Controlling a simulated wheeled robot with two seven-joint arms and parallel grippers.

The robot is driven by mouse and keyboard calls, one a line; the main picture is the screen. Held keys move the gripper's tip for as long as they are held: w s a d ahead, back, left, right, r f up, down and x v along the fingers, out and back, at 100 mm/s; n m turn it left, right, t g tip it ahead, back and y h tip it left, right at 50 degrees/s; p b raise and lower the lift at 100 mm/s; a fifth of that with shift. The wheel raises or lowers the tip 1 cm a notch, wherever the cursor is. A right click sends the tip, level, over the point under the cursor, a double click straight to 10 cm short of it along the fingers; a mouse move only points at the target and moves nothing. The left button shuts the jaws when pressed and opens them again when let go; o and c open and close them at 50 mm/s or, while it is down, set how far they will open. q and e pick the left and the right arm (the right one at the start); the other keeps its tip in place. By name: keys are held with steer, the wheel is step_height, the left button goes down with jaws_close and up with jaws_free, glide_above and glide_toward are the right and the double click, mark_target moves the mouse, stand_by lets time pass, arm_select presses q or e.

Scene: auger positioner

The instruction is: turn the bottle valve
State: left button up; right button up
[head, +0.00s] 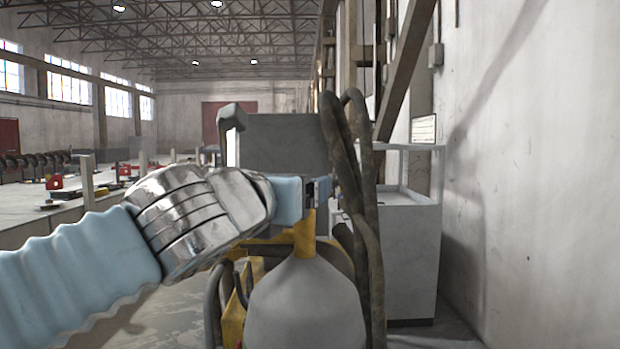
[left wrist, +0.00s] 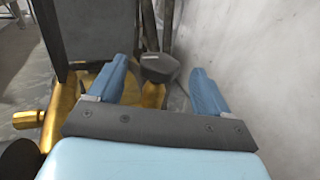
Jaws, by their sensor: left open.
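A grey gas bottle (head: 305,300) stands upright at the bottom centre of the head view, with a yellow neck (head: 304,236) on top. My left gripper (head: 318,190) is level with the top of that neck and hides the valve there. In the left wrist view, my left gripper (left wrist: 159,66) is open, with its two blue fingers spread apart. A dark grey knob, which looks like the valve (left wrist: 160,67), shows between the fingertips, with a gold-coloured part (left wrist: 153,95) below it. No finger visibly touches the knob. My right gripper is in neither view.
Thick dark hoses (head: 370,200) hang just right of my left gripper. A grey box-like panel (head: 283,145) stands behind it, and a grey cabinet (head: 408,250) stands to the right, near the white wall (head: 540,180). A long bench (head: 90,205) lies far left.

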arm_select(q)
steer(key=x, duration=0.6)
steer(key=shift+w+p, duration=0.1)
steer(key=shift+p, duration=0.3)
steer(key=c, duration=1)
steer(key=shift+r, duration=0.1)
